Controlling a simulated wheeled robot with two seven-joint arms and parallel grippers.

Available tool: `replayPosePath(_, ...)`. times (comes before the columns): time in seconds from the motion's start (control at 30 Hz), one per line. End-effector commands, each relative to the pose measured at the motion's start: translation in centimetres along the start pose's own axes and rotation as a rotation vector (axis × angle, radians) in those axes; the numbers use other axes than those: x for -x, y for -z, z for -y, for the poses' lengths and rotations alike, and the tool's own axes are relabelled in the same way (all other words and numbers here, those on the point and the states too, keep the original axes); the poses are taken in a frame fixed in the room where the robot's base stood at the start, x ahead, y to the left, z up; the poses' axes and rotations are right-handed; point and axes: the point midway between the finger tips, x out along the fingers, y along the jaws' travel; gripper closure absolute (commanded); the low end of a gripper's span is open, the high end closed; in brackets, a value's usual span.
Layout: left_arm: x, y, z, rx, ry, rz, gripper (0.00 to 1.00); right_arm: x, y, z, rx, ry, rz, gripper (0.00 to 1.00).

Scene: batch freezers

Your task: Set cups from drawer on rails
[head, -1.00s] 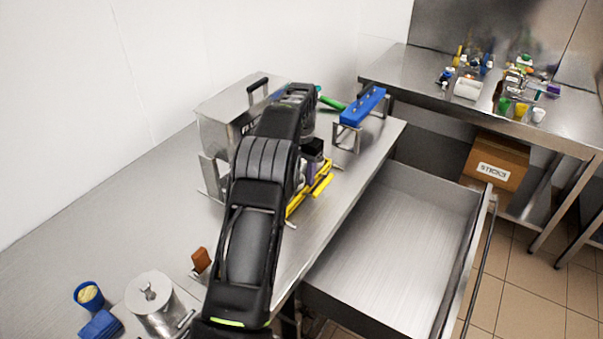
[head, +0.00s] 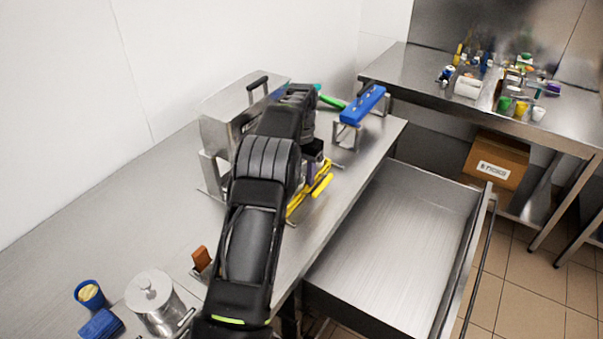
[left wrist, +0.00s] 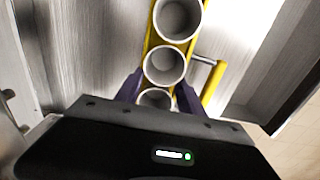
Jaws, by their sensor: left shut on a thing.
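Yellow rails (head: 321,187) stand on the steel counter beneath my left gripper; they also show in the left wrist view (left wrist: 209,85). Three round, pale cups stand in a row between the rails: a far one (left wrist: 177,18), a middle one (left wrist: 164,64) and a near one (left wrist: 155,97). My left gripper (left wrist: 157,100) has its purple fingers either side of the near cup and is shut on it. The gripper body hides that cup's lower part. In the head view my left arm covers most of the cups. The open drawer (head: 395,255) looks empty. My right gripper is out of view.
A steel machine (head: 215,135) stands behind my left arm. A blue-topped stand (head: 362,104) is beyond the rails. A lidded steel pot (head: 152,300) and blue cup (head: 89,294) are front left. A cluttered table (head: 430,70) and cardboard box (head: 497,160) are right.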

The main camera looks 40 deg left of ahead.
Motion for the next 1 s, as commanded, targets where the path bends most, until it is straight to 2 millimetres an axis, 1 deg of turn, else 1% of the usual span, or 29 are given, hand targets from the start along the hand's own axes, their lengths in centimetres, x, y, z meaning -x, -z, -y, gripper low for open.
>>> replayPosePath(0.27, 0.03, -0.01, 0.01, 0.000, 0.000, 0.001, 1.00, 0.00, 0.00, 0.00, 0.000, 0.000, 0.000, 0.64)
replayPosePath(0.3, 0.02, -0.01, 0.01, 0.000, 0.000, 0.001, 0.51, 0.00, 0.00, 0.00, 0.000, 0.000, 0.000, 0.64)
replayPosePath(0.57, 0.02, -0.01, 0.01, 0.000, 0.000, 0.000, 0.30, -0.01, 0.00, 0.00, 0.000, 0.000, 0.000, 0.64)
replayPosePath(0.83, -0.03, 0.01, 0.01, 0.000, 0.001, 0.000, 0.29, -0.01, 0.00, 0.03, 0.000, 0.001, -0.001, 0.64)
replayPosePath(0.93, -0.02, 0.01, 0.01, 0.000, 0.001, 0.000, 0.29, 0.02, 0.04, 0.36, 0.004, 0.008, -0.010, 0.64)
replayPosePath(1.0, 0.54, -0.05, -0.01, 0.000, 0.000, 0.002, 0.29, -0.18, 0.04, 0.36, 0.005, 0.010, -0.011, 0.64)
